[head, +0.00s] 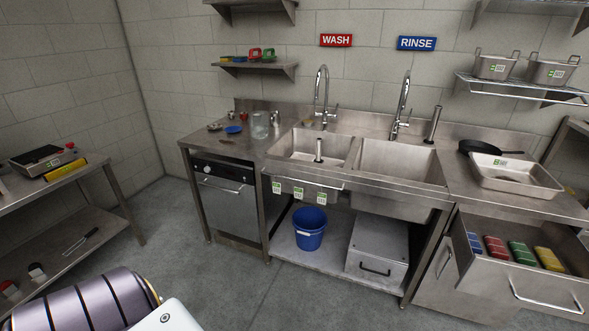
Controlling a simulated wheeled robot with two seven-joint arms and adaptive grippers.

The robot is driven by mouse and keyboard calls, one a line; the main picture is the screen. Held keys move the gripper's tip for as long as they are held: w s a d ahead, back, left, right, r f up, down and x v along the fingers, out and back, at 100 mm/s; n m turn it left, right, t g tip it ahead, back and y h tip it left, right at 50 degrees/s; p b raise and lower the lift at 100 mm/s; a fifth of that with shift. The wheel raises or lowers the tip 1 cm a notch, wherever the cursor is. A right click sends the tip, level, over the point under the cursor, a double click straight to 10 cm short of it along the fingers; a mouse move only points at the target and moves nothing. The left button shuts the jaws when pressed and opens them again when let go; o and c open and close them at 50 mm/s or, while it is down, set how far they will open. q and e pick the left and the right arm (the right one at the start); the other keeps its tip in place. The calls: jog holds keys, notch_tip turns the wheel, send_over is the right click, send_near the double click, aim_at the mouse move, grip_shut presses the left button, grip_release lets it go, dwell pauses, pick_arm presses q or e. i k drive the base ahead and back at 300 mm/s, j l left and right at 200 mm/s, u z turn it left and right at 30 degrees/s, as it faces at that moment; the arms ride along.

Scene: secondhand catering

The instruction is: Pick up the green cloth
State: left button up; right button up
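The green cloth (524,256) appears to be the green folded item in the open drawer (535,284) at the lower right. It lies in a row with a blue item (475,244), a red item (496,248) and a yellow item (550,260). The green one sits between the red and the yellow. Its top shows; its lower part is hidden by the drawer front. Neither of my grippers is in view.
A double sink (400,163) fills the middle counter. A metal tray (514,180) and a black pan (480,147) stand on the counter above the drawer. A blue bucket (309,232) and a metal box (377,250) sit below the sink. The floor in front is clear.

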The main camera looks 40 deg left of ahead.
aim_at(523, 256)
jog(key=i+j+u, duration=0.1)
jog(key=u, duration=1)
jog(key=j+z, duration=0.1)
jog(key=z, duration=1.1)
jog(key=i+l+u, duration=0.35)
jog(key=i+l, duration=0.3)
